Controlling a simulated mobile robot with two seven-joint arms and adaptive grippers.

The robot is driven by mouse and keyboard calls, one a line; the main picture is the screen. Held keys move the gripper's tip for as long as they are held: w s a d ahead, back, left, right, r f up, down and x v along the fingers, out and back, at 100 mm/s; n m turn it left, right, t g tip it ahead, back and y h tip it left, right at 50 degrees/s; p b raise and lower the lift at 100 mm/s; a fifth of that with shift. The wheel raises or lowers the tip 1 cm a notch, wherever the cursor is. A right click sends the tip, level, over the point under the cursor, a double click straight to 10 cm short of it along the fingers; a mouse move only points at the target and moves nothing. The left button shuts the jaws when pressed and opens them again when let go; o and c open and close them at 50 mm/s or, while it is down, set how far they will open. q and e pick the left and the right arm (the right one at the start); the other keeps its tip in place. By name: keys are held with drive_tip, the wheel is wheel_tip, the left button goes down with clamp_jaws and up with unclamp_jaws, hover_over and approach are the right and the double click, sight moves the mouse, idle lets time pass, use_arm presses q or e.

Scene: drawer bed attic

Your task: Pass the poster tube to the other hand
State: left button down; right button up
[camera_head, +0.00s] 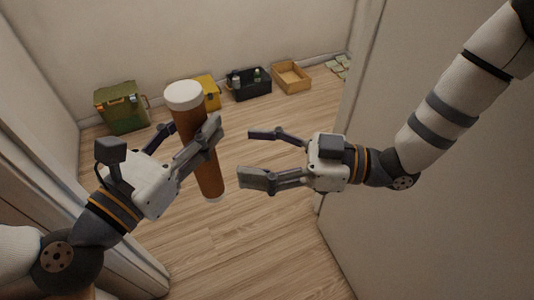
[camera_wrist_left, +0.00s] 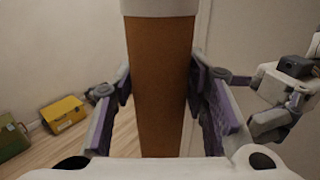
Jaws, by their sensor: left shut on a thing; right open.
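The poster tube (camera_head: 207,170) is brown with white end caps and stands nearly upright, tilted a little, its top cap toward my head camera. My left gripper (camera_head: 192,138) is shut on the tube around its middle and holds it in the air. In the left wrist view the tube (camera_wrist_left: 160,85) rises between the two purple-lined fingers (camera_wrist_left: 163,95). My right gripper (camera_head: 262,157) is open and empty, to the right of the tube, with its fingers pointing left at it and a gap between. The right gripper also shows at the right edge of the left wrist view (camera_wrist_left: 275,100).
Along the back wall stand a green box (camera_head: 121,107), a yellow box (camera_head: 207,92), a black crate (camera_head: 249,84) with bottles and a wooden tray (camera_head: 291,77). Pale items (camera_head: 339,66) lie at the far right. A white panel (camera_head: 440,190) bounds the right side. The wooden floor between is clear.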

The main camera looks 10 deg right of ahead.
drive_tip(key=x, duration=1)
drive_tip(key=shift+a, duration=0.3)
drive_tip(key=shift+w+f, duration=0.1)
drive_tip(key=shift+c, duration=0.5)
drive_tip(key=c, duration=1.2)
use_arm(q)
drive_tip(key=c, duration=0.9)
unclamp_jaws()
drive_tip(key=shift+o, duration=0.2)
